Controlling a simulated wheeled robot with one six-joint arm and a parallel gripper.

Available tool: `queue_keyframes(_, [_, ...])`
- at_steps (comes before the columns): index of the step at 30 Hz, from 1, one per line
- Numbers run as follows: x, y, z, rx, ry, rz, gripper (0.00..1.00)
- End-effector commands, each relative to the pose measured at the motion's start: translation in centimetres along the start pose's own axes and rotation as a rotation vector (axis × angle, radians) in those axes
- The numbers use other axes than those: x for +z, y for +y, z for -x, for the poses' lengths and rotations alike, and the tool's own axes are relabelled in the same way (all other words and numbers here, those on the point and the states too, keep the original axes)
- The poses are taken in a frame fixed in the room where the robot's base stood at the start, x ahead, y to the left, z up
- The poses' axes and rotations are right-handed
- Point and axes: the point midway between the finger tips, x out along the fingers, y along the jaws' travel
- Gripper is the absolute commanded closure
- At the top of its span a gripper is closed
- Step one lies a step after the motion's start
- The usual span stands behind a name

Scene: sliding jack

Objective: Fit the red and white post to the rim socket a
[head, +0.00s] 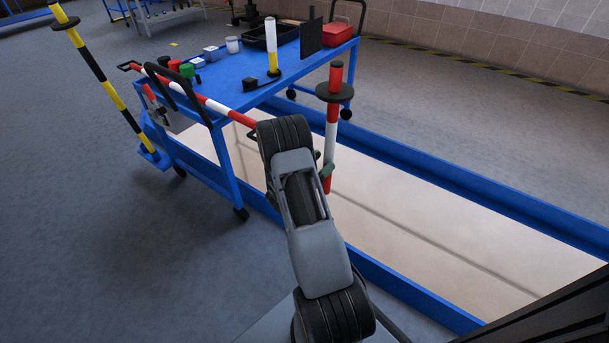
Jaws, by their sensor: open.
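A red and white post (332,132) stands upright right of the blue cart, with a black disc near its top. Its lower end shows against the pale pit floor; I cannot tell what supports it. My gripper (325,170) is open, mostly hidden behind my arm, with greenish finger parts close to the post's lower section. I cannot tell whether the fingers are around the post or beside it, or whether they touch. A red and white striped bar (218,108) slopes along the cart's near side. I cannot make out rim socket a.
The blue cart (228,83) carries a white and yellow post (272,45), a black tray (268,35), a red box (343,34) and small items. A yellow and black post (97,75) leans at left. The blue pit rim (450,175) borders the pale pit (400,210).

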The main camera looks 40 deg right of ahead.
Motion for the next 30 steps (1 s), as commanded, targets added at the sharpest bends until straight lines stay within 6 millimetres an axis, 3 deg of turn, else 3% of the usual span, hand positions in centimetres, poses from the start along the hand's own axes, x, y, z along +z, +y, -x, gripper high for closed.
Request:
queue_keyframes(9, [0.1,0.1,6.6,0.005,0.0,-0.001,0.36])
queue_keyframes(15, [0.1,0.1,9.3,0.003,-0.001,-0.002,0.36])
queue_keyframes(21, [0.1,0.0,10.5,0.0,-0.001,-0.001,0.36])
queue_keyframes(30, [0.1,0.0,10.7,0.0,-0.001,-0.001,0.36])
